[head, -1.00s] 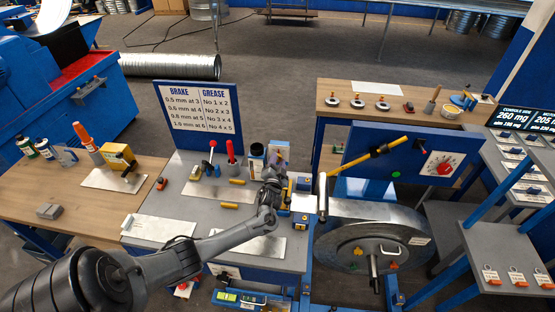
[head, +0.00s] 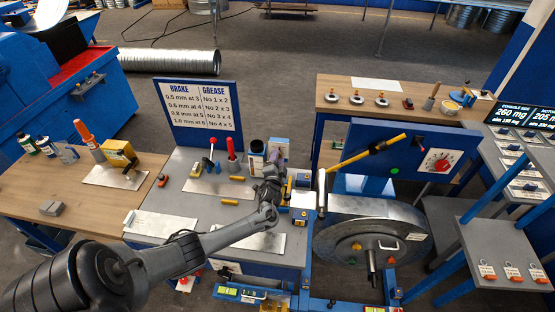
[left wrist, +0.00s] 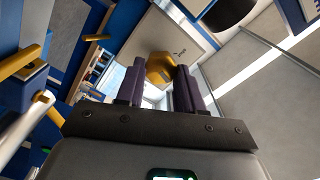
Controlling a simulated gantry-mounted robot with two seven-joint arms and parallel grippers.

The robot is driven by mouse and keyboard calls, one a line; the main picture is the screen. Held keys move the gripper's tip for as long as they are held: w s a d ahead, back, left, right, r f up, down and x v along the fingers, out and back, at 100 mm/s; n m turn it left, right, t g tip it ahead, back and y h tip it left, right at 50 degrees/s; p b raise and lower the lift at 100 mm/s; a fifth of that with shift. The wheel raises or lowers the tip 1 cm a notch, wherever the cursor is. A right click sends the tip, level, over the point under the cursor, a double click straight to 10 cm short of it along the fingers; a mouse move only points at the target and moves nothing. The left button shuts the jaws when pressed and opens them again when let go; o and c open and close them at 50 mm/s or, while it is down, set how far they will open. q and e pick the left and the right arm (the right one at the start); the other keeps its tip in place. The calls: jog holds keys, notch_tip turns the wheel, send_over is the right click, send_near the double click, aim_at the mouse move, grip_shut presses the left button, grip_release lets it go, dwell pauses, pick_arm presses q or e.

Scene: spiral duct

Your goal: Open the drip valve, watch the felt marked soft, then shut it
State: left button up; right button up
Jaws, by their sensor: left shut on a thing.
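My left gripper (head: 277,157) is at the back right of the grey bench, beside a dark round container (head: 256,157). In the left wrist view its two purple fingers (left wrist: 158,80) are shut on a small brass-yellow piece (left wrist: 160,68), seen between the tips. In the head view the hand and wrist hide that piece. I cannot tell for sure that it is the drip valve. I cannot make out the felt marked soft or any drip. My right gripper is not in view.
A metal drum (head: 352,246) stands right of the bench, with a yellow-and-black bar (head: 368,152) above it. A brake and grease board (head: 197,105) stands behind. A red-topped lever (head: 211,150) and a red-handled tool (head: 232,155) stand left of my gripper.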

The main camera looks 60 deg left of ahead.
pick_arm(q)
jog(key=o, duration=1)
jog(key=shift+o, duration=0.2)
jog(key=p+v, duration=0.1)
jog(key=v, duration=0.9)
jog(key=shift+s+d, duration=0.25)
jog(key=shift+s, duration=0.05)
jog(key=shift+s+f, duration=0.1)
